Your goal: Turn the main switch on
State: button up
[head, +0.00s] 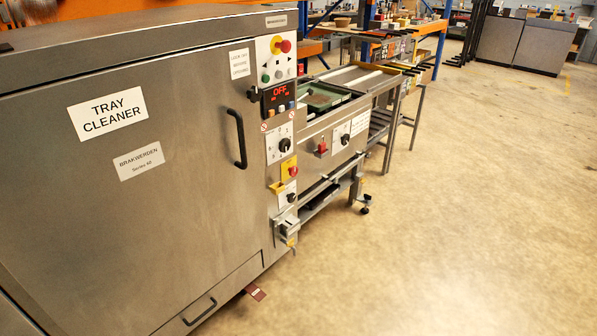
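The tray cleaner (190,200) is a large metal cabinet on the left of the head view. Its control column runs down the right edge of the front. A display (279,94) there shows "OFF" in red. Below it are a black rotary knob (285,145) on a white plate and a red switch on a yellow plate (289,169). A small black knob (291,198) sits lower. The labels are too small to read, so I cannot tell for certain which is the main switch. My gripper is not in view.
A red emergency button (284,46) on yellow sits at the column's top. A black door handle (236,138) stands out left of the controls. A conveyor (352,80) with its own switches extends to the back right. The floor (440,210) at right is clear.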

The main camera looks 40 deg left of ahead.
aim_at(294, 170)
jog(key=u, duration=2.6)
jog(key=i, duration=1.05)
jog(key=z, duration=0.15)
jog(key=k, duration=0.1)
jog(key=u, duration=0.15)
